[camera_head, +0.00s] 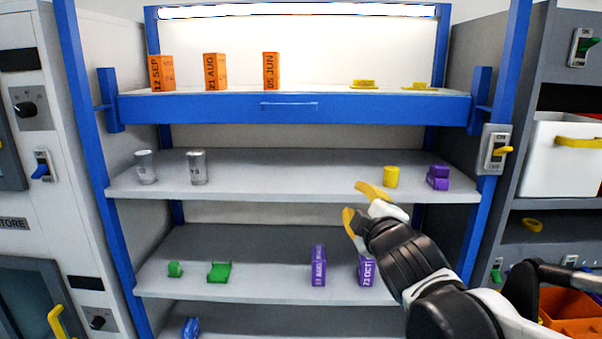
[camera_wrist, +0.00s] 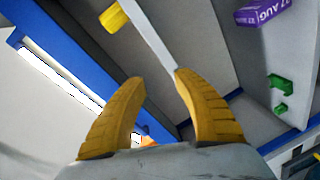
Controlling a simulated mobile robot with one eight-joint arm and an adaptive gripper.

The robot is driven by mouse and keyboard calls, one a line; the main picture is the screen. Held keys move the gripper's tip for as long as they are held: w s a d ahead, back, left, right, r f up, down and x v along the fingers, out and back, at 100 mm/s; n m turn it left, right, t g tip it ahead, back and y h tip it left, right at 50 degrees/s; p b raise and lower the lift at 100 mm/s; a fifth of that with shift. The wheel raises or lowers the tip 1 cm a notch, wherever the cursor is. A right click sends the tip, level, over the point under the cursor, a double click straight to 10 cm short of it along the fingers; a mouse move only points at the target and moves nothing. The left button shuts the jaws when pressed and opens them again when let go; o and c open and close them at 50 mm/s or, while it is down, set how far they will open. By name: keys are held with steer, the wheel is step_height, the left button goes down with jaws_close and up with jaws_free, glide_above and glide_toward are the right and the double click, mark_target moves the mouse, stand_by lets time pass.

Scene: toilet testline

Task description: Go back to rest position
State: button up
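My gripper (camera_head: 360,205) has yellow fingers and sits in front of the shelf rack, at about the height of the middle shelf. In the wrist view the gripper (camera_wrist: 155,78) shows its two fingers spread apart with nothing between them. My arm reaches in from the lower right in the head view. The gripper is apart from the yellow cylinder (camera_head: 391,176) on the middle shelf (camera_head: 290,178). My arm hides part of a purple box (camera_head: 366,270) marked 23 OCT on the shelf below.
The blue rack's top shelf (camera_head: 290,107) holds orange boxes (camera_head: 214,71) and yellow parts. Green parts (camera_head: 219,271) lie lower. At right are a white bin (camera_head: 560,155) and an orange bin (camera_head: 572,308).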

steer(key=s+d+f+m+g+b, duration=0.2)
steer(key=s+f+b, duration=0.5)
steer(key=f, duration=0.7)
steer(key=s+d+f+m+g+h+b, duration=0.1)
steer(key=s+d+f+m+g+b, duration=0.2)
steer(key=s+f+m+b, duration=0.4)
steer(key=s+d+f+m+g+b, duration=0.2)
steer(key=s+f+m+g+b, duration=0.2)
steer(key=f, duration=1.8)
steer(key=s+m+b, duration=0.1)
steer(key=s+b, duration=0.2)
steer(key=s, duration=0.3)
steer(key=shift+d+f+g+h, duration=0.15)
steer(key=shift+f+g+h, duration=0.1)
steer(key=shift+g+h, duration=0.15)
